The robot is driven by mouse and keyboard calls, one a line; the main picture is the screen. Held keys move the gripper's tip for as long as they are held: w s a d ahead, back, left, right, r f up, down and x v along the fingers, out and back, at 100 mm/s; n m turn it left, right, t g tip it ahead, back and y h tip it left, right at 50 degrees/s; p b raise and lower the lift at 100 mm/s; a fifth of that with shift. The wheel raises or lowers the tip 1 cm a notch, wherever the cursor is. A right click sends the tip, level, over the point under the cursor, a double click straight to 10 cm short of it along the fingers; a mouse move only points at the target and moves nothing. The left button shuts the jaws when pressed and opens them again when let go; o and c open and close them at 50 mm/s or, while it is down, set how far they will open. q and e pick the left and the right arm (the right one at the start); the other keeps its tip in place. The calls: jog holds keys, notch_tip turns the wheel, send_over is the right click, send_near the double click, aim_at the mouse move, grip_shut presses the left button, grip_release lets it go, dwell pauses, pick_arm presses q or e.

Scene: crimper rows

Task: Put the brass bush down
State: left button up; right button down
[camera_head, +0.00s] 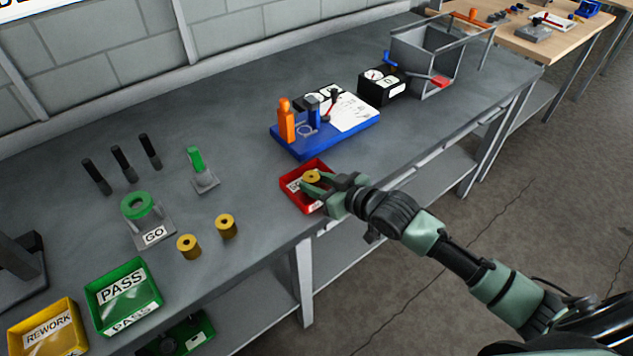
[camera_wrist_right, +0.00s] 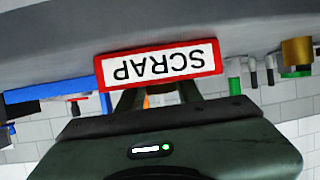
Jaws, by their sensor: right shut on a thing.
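A brass bush (camera_head: 312,176) shows between the fingers of my right gripper (camera_head: 314,185), over the red tray labelled SCRAP (camera_head: 287,186). The gripper is shut on the bush. I cannot tell whether the bush touches the tray floor. In the right wrist view the red tray's SCRAP label (camera_wrist_right: 160,64) covers the fingertips (camera_wrist_right: 155,93), and the held bush is hidden. Two more brass bushes stand upright on the bench, one nearer (camera_head: 188,246) and one farther right (camera_head: 227,226). My left gripper is not in view.
A green PASS tray (camera_head: 124,286) and a yellow REWORK tray (camera_head: 45,326) stand at the left front. A blue fixture base (camera_head: 325,132) lies just behind the red tray. The bench front edge is close to the red tray.

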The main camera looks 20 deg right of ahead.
jog(key=shift+f, duration=0.1)
jog(key=c, duration=0.9)
grip_release()
jog(key=shift+c, duration=0.2)
jog(key=v, duration=1.2)
jog(key=shift+r+b, duration=0.25)
jog(key=shift+b, duration=0.2)
